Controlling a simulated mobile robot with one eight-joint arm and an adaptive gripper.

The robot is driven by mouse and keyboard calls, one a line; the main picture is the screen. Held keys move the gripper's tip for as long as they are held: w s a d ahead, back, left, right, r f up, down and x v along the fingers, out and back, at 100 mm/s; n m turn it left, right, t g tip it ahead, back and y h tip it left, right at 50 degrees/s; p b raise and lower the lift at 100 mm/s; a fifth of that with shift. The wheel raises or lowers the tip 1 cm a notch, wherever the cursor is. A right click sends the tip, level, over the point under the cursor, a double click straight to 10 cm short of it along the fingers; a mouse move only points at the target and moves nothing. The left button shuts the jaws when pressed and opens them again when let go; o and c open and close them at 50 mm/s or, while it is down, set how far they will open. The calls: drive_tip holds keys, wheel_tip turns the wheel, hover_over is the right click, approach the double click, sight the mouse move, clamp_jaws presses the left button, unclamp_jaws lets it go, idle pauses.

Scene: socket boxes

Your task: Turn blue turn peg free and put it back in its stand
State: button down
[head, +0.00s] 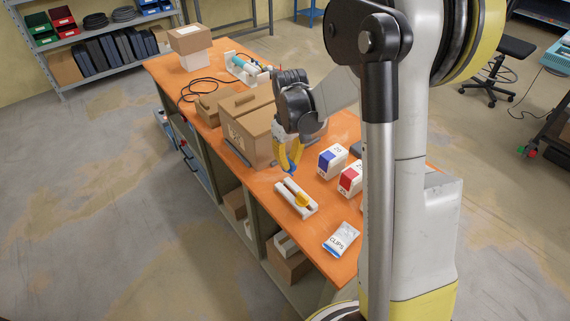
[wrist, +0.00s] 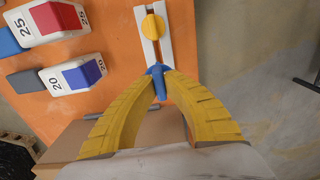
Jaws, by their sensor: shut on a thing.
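My gripper (wrist: 160,76) is shut on the blue turn peg (wrist: 160,84), which shows between the yellow fingertips in the wrist view. In the head view my gripper (head: 291,167) is over the orange bench, beside the cardboard box and close to the far end of the white stand (head: 284,188). The stand (wrist: 147,51) lies just beyond the fingertips in the wrist view and holds a yellow peg (wrist: 153,27). I cannot tell whether the blue peg touches the stand. The fingers hide part of the peg.
A box with a blue label (head: 332,160) and one with a red label (head: 350,180) stand right of the stand. A clips bag (head: 341,239) lies near the front. A large cardboard box (head: 247,137) stands behind my gripper. The bench edge is close on the left.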

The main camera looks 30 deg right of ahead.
drive_tip(key=b, duration=0.4)
hover_over(289, 183)
drive_tip(key=s, duration=0.1)
drive_tip(key=shift+s+a+f, duration=0.1)
drive_tip(key=shift+a+f, duration=0.15)
drive_tip(key=shift+f, duration=1.15)
drive_tip(key=shift+s+a+f, duration=0.1)
drive_tip(key=shift+a+f, duration=0.1)
drive_tip(key=shift+f, duration=1.15)
drive_tip(key=shift+p, duration=0.3)
drive_tip(key=shift+s, duration=0.15)
drive_tip(key=shift+f+b, duration=1.05)
drive_tip(key=shift+b, duration=0.05)
drive_tip(key=shift+f+b, duration=0.8)
drive_tip(key=shift+f, duration=0.15)
drive_tip(key=c, duration=1.5)
unclamp_jaws()
